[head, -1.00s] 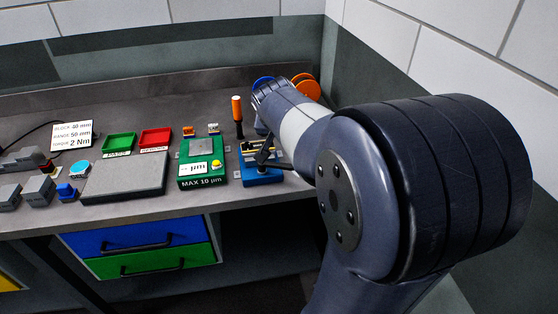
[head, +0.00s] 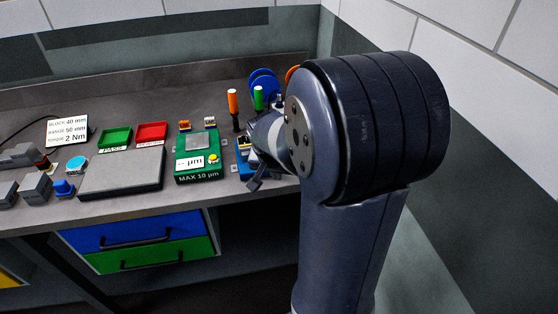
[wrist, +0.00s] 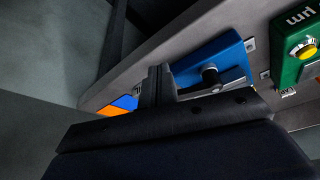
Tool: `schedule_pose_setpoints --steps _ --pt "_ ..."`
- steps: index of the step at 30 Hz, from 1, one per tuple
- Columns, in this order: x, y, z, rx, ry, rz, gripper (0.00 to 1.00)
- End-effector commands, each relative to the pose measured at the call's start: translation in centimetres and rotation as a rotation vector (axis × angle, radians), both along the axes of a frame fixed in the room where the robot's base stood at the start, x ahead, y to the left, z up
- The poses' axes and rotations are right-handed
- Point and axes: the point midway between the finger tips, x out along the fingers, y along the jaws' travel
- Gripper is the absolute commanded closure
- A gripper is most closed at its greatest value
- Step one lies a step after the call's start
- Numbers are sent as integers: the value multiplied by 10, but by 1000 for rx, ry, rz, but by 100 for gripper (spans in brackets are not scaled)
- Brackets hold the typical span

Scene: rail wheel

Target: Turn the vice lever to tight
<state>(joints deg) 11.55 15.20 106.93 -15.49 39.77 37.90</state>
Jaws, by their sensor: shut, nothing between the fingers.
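The blue vice (head: 243,170) is at the right end of the bench row, largely hidden behind my arm in the head view. In the wrist view the blue vice body (wrist: 222,58) shows at the bench edge, with a dark round post (wrist: 211,76) standing out from it. My gripper (head: 257,184) is at the front edge of the bench, just in front of the vice. In the wrist view my gripper (wrist: 158,82) is shut and empty, left of the post and apart from it in the picture.
A green gauge block (head: 198,167) marked MAX 10 µm stands left of the vice. Orange (head: 233,103) and green-handled (head: 258,98) tools stand behind. A grey plate (head: 122,174), green tray (head: 115,138) and red tray (head: 151,134) lie further left. Drawers (head: 140,240) are below.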

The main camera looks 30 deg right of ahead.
Motion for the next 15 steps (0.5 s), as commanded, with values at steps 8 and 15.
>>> schedule_pose_setpoints --steps 8,15 --pt "25 -20 5 -2 -4 -1 100" --pt "29 -23 4 -1 -5 0 100"
